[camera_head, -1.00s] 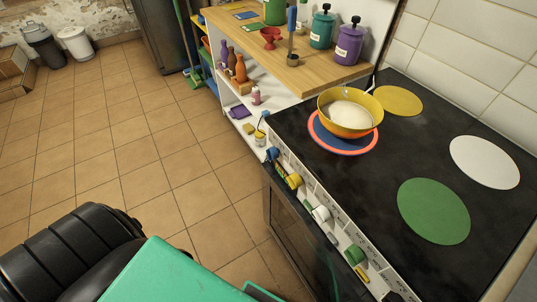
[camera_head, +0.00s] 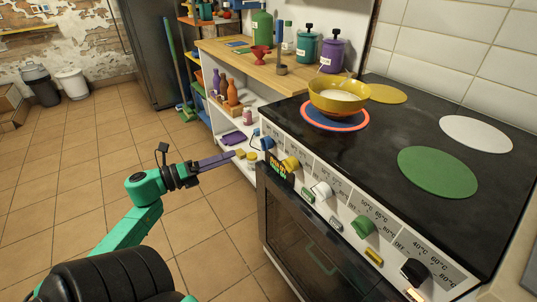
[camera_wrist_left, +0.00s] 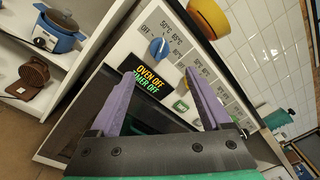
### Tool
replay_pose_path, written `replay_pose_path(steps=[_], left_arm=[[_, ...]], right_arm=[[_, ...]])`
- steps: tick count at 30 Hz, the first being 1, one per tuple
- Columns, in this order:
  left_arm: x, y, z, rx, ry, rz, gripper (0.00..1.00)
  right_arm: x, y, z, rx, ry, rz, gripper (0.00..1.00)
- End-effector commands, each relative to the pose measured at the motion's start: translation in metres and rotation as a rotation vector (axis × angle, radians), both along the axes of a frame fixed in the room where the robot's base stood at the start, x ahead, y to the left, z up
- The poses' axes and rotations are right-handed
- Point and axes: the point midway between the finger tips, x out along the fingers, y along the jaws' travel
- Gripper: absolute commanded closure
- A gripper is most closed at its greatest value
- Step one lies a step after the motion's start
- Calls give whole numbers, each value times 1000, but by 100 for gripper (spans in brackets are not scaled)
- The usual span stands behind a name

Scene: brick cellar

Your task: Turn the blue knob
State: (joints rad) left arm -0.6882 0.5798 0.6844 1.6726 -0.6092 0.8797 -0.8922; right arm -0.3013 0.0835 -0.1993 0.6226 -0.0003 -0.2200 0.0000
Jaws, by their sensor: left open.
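The blue knob (camera_head: 267,143) is at the far-left end of the oven's front control panel in the head view. In the left wrist view the blue knob (camera_wrist_left: 157,48) has a white pointer mark, with OFF and temperature marks printed around it. My left gripper (camera_head: 232,157) reaches in from the left, its purple fingers pointing at the panel near the knob. In the left wrist view the gripper (camera_wrist_left: 160,72) is open and empty, and the knob shows beyond the gap between its fingertips, apart from them. My right gripper is not in view.
Yellow (camera_head: 290,164), white (camera_head: 322,190), green (camera_head: 362,226) and black (camera_head: 414,270) knobs follow along the panel. A yellow pot (camera_head: 338,97) stands on the blue burner. Open shelves with small items adjoin the oven's left side. The tiled floor in front is clear.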

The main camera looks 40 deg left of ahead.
Motion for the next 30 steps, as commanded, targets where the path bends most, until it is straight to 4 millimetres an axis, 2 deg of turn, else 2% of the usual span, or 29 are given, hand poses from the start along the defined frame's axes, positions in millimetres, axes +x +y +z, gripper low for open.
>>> replay_pose_path(steps=[1, 4, 12, 17, 24, 26, 30], left_arm=[[11, -5, 3, 1, -3, -3, 19], [36, -14, 3, 0, -4, -3, 19], [99, -38, 2, -5, -3, 1, 19], [115, -44, 1, -7, 0, 3, 19], [117, -44, 0, -7, 2, 4, 19], [117, -44, 0, -8, 2, 4, 38], [117, -44, 0, -8, 1, 4, 91]], right_arm=[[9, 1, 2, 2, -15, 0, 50], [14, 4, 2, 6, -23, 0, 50], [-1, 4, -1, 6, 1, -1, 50], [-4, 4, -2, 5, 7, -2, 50], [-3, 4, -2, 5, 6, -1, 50], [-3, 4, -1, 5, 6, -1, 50], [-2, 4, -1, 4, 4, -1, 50]])
